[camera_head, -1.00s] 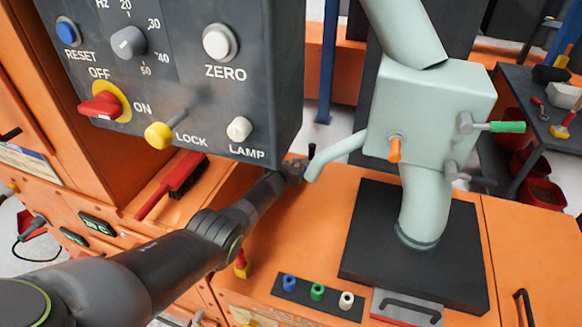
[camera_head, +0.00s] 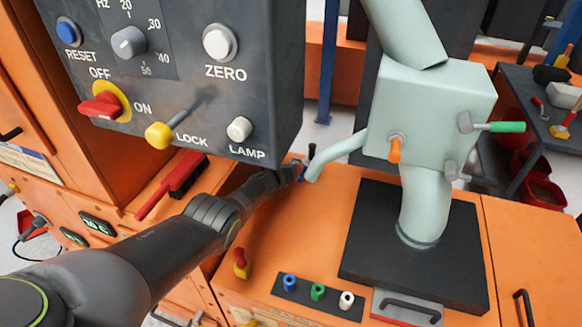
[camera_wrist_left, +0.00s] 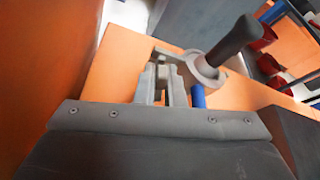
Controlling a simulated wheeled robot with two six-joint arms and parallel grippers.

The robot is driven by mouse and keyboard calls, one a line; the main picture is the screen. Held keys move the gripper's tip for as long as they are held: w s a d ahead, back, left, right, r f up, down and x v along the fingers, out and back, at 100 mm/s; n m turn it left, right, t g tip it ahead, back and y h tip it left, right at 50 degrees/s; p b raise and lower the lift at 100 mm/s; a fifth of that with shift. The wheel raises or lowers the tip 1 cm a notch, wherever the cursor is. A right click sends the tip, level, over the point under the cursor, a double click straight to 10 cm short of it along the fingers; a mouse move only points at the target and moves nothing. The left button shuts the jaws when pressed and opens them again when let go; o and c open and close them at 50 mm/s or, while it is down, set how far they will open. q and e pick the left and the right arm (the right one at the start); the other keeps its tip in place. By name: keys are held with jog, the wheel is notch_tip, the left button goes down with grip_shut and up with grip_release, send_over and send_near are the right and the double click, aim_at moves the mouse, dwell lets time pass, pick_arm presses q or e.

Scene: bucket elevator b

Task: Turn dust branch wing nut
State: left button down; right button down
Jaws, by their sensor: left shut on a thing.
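The dust branch (camera_head: 338,157) is a pale green pipe running left from the pale green box (camera_head: 425,115). Its far end is beside my left gripper (camera_head: 298,170), at the back of the orange deck. In the left wrist view my left gripper (camera_wrist_left: 161,88) has its fingers close together around a small grey piece (camera_wrist_left: 162,60), which looks like the wing nut and is mostly hidden. A grey ring (camera_wrist_left: 207,70) with a black handle (camera_wrist_left: 234,42) is just right of the fingers. A blue piece (camera_wrist_left: 198,97) is below the ring. My right gripper is not in view.
A dark control panel (camera_head: 190,80) with knobs hangs above my left arm. A black strip (camera_head: 334,305) with blue, green and white pegs is at the front of the orange deck (camera_head: 290,235). A red-and-yellow switch (camera_head: 242,264) is near my forearm.

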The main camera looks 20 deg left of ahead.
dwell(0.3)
pick_arm(q)
jog(key=c, duration=1.6)
grip_release()
jog(key=shift+o, duration=0.2)
jog(key=shift+r, duration=0.15)
